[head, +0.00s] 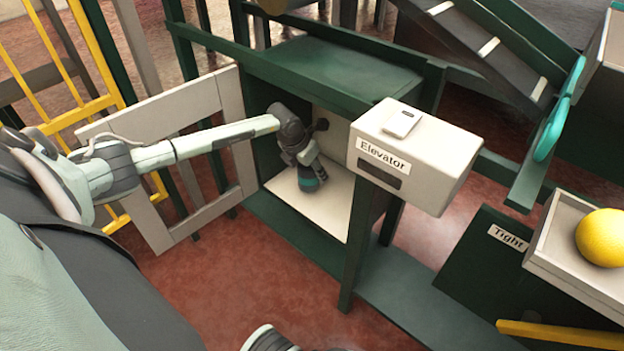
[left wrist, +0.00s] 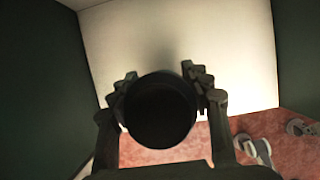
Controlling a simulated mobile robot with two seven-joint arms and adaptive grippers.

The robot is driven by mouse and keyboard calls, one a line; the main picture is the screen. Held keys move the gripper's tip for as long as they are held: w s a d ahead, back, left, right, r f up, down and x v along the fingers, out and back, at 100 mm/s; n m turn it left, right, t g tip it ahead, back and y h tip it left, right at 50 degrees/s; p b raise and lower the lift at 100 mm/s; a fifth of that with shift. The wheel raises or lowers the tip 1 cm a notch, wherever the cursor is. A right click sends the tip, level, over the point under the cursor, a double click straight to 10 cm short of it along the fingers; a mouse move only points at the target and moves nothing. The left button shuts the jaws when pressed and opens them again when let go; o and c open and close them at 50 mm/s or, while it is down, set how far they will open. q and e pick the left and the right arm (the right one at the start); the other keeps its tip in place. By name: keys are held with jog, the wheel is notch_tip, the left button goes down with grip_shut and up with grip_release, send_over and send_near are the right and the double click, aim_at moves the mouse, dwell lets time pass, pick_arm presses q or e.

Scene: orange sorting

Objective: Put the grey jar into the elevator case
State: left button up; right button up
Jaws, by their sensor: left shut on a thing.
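The elevator case (head: 338,220) is a dark green box with a pale floor, and its front is open. My left arm reaches into it from the left. My left gripper (head: 311,182) is inside, pointing down over the pale floor. In the left wrist view the fingers (left wrist: 162,88) are shut on a dark round thing, which I take for the grey jar (left wrist: 160,115); its colour looks near black in shadow. My right gripper is not in view.
A pale door (head: 158,110) stands open left of the case. A white box labelled Elevator (head: 425,165) sits on a green post at the case's right. A tray (head: 575,262) with an orange (head: 602,238) is at the far right. Green case walls (left wrist: 38,85) flank the gripper.

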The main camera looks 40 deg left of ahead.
aim_at(312, 179)
pick_arm(q)
notch_tip(312, 179, down, 3)
jog(key=shift+r, duration=0.2)
jog(key=shift+f, duration=0.3)
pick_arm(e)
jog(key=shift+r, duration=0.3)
pick_arm(q)
jog(key=o, duration=1.3)
jog(key=shift+r, duration=0.1)
jog(key=v, duration=1.1)
jog(key=shift+p, duration=0.35)
jog(key=shift+s+r, duration=0.2)
jog(key=shift+r, duration=0.25)
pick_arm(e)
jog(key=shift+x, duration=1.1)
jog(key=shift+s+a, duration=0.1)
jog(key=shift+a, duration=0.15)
